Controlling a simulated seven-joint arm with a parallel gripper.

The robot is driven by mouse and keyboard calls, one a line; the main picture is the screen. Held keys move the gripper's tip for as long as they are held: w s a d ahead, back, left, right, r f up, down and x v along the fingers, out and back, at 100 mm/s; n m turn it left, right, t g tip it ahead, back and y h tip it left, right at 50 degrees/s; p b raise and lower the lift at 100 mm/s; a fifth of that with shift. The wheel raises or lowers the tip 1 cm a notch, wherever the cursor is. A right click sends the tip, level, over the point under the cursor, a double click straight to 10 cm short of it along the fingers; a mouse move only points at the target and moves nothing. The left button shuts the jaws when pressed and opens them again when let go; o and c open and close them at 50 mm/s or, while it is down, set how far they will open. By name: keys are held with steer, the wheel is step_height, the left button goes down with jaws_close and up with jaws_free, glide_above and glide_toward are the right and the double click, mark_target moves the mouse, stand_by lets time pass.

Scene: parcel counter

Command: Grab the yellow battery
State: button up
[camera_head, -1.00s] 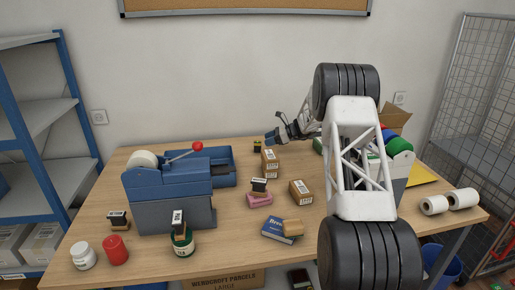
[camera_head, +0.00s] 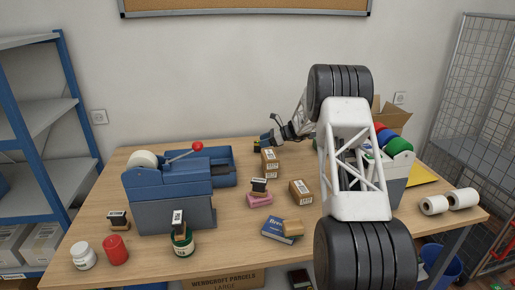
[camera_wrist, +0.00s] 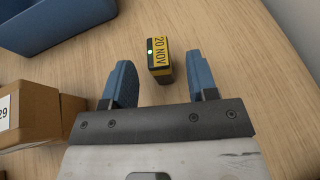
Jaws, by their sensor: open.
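The yellow battery is a small yellow and black block (camera_wrist: 160,58) marked "20 NOV" on its yellow face, with a small light spot on its black part. It stands on the wooden table in the wrist view, just ahead of and between the lines of the two blue fingers. My gripper (camera_wrist: 160,84) is open, with nothing between its fingers. In the head view my gripper (camera_head: 268,138) is at the far side of the table, close to the block (camera_head: 257,144), which is small and partly hidden there.
A cardboard box (camera_wrist: 28,112) stands close to the left finger in the wrist view. A blue bin (camera_wrist: 50,22) is at upper left. Bare table lies right of the block. In the head view a pink stamp pad (camera_head: 259,200) and a blue book (camera_head: 280,230) lie nearer.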

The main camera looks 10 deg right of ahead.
mark_target(254, 152)
steer(key=shift+x, duration=2.55)
steer(key=shift+a+r, duration=0.1)
jaws_close()
steer(key=shift+r, duration=0.15)
step_height(254, 152, up, 10)
steer(key=shift+f, duration=0.15)
